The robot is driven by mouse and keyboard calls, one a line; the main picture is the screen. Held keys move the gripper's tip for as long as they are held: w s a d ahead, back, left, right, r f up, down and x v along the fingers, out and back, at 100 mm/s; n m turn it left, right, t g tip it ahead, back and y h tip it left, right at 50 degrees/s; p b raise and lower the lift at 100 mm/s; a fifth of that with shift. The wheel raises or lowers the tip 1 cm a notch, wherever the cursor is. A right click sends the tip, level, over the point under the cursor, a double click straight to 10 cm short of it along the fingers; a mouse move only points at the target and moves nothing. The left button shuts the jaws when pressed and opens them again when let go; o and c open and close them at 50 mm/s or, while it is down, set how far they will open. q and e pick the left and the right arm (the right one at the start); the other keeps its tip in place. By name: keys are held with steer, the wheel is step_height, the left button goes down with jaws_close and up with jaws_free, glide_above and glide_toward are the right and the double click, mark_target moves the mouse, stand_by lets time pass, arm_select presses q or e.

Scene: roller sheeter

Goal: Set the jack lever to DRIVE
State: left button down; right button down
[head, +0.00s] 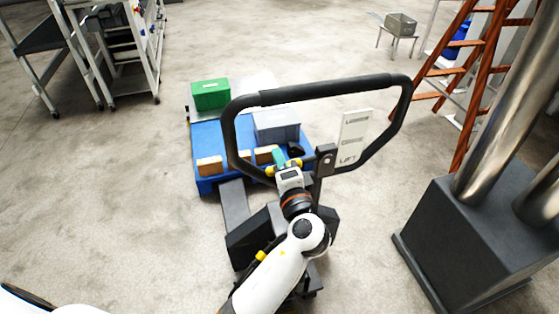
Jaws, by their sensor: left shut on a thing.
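The pallet jack's black loop handle (232,128) stands upright in the middle of the head view. A white plate (354,138) inside the loop carries stacked words; the lowest reads LIFT, and those above are too small to read surely. A dark pivot block (327,158) sits left of the plate. My left gripper (283,166) is inside the loop's lower left, its yellow fingertips shut around the jack lever, whose teal end (279,158) shows between them. The lever's set position cannot be told, as my gripper hides most of it. My right gripper is not in view.
A dark pedestal with metal pipes (470,235) and an orange ladder (455,75) stand right. Shelving (130,50) stands back left. Floor at left is clear.

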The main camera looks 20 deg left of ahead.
arm_select(q)
steer(key=shift+r, duration=0.1)
step_height(320, 180, up, 4)
steer(key=m+p, duration=0.4)
steer(key=p, duration=0.2)
steer(key=shift+w+p, duration=0.1)
steer(key=shift+p, duration=0.2)
steer(key=shift+f, duration=0.2)
steer(key=c, duration=1.6)
jaws_free()
steer(key=shift+o, duration=0.2)
steer(key=shift+f, duration=0.1)
